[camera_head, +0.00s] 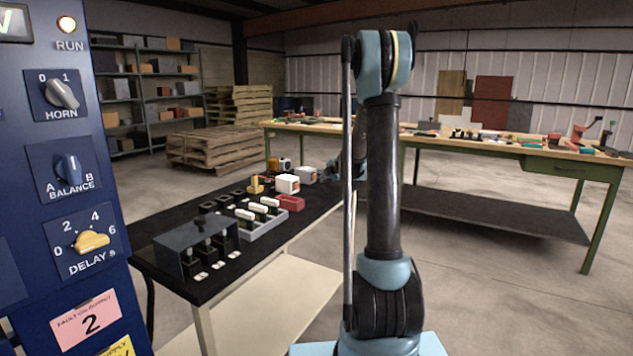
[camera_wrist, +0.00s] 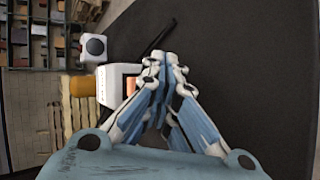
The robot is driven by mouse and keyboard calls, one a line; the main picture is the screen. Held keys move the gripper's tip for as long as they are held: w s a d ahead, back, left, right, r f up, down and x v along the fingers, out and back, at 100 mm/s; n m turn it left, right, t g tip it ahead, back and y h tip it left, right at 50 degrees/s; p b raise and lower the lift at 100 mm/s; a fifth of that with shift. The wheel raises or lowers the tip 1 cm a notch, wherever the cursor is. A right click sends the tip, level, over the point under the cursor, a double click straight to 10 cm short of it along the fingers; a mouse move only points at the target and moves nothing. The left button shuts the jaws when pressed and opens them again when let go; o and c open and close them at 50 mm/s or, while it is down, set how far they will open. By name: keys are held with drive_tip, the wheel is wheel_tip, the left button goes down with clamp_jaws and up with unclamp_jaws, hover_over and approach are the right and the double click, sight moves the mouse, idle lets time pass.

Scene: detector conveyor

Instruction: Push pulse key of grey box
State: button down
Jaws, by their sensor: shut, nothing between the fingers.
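My gripper (camera_wrist: 164,62) is shut and empty above the black mat in the wrist view. In the head view it is small and partly hidden behind my arm, at the far end of the black-topped table (camera_head: 160,268). A pale grey box (camera_head: 305,175) stands close left of it, beside a whiter box (camera_head: 288,184). The wrist view shows a pale box with an orange panel (camera_wrist: 115,85) just left of the fingers and a pale block with a dark round spot (camera_wrist: 94,47) farther up. I cannot tell which is the grey box; no pulse key is readable.
A dark grey open-sided box (camera_head: 180,262), a light grey tray (camera_head: 265,232) and a red block (camera_head: 290,203) share the table. A yellow piece (camera_wrist: 82,86) lies beside the pale box. A blue panel (camera_head: 30,190) stands at left. The mat right of my fingers is bare.

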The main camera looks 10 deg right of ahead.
drive_tip(key=shift+d, duration=0.1)
drive_tip(key=shift+s+d, duration=1.55)
drive_tip(key=shift+d, duration=0.3)
drive_tip(key=s+a+m, duration=0.1)
drive_tip(key=s, duration=0.3)
drive_tip(key=s+a+r+m+g, duration=0.1)
drive_tip(key=s+m, duration=0.1)
drive_tip(key=s, duration=0.2)
drive_tip(key=s+a+r+m+g, duration=0.1)
drive_tip(key=s, duration=0.3)
drive_tip(key=shift+s+a+r+m, duration=0.2)
drive_tip(key=shift+s+r+m, duration=0.05)
drive_tip(key=shift+s+m, duration=0.1)
drive_tip(key=s+f+m+g+h, duration=0.1)
drive_tip(key=s+m, duration=0.5)
drive_tip(key=s, duration=0.8)
drive_tip(key=s+d+f+m+g+h, duration=0.1)
drive_tip(key=s+f+m+g, duration=0.2)
drive_tip(key=s, duration=1.1)
drive_tip(key=s+f+m+g+h, duration=0.1)
drive_tip(key=s+f+m, duration=0.5)
drive_tip(key=s, duration=0.9)
drive_tip(key=m+g, duration=0.1)
drive_tip(key=m, duration=0.2)
drive_tip(key=shift+d+f+g, duration=0.2)
drive_tip(key=shift+f+g, duration=0.05)
drive_tip(key=shift+g, duration=0.15)
